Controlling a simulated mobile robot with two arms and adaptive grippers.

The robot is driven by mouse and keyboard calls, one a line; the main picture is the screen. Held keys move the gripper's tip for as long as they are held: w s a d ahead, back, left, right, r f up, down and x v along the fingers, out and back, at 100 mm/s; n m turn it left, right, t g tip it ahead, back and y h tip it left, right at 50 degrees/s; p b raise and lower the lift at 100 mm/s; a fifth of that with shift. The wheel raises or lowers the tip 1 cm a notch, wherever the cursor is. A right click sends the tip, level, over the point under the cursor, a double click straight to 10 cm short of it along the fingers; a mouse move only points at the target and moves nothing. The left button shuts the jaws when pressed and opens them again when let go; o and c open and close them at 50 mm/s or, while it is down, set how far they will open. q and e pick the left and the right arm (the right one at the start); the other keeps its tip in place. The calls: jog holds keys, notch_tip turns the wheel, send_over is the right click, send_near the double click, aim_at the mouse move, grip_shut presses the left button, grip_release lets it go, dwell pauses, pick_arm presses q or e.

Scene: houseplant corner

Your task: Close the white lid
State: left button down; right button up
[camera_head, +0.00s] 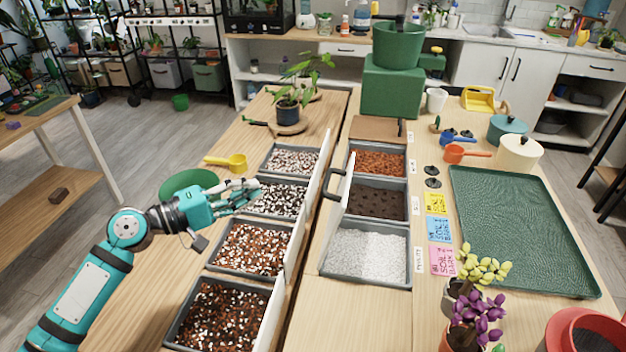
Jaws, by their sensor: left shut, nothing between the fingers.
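The white lid (297,235) stands open, roughly upright, as a long narrow panel along the right side of the left row of bins. My left gripper (246,193) is shut and empty, over the left row near the black-and-white mix bin (283,200), left of the lid. A gap shows between its fingers and the lid. My right gripper is not in view.
Bins of red-brown mix (247,248) lie in the left row. The right row holds orange, dark and white material (366,253). A green dish (188,183) and yellow scoop (236,162) are left of the bins. A potted plant (288,112) stands behind them.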

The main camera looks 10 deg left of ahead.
pick_arm(q)
jog(key=s+d+p+x, duration=0.2)
jog(key=p+x, duration=0.3)
jog(key=x, duration=0.6)
jog(key=shift+w+d, duration=0.15)
jog(key=shift+d, duration=0.05)
jog(key=shift+r, duration=0.15)
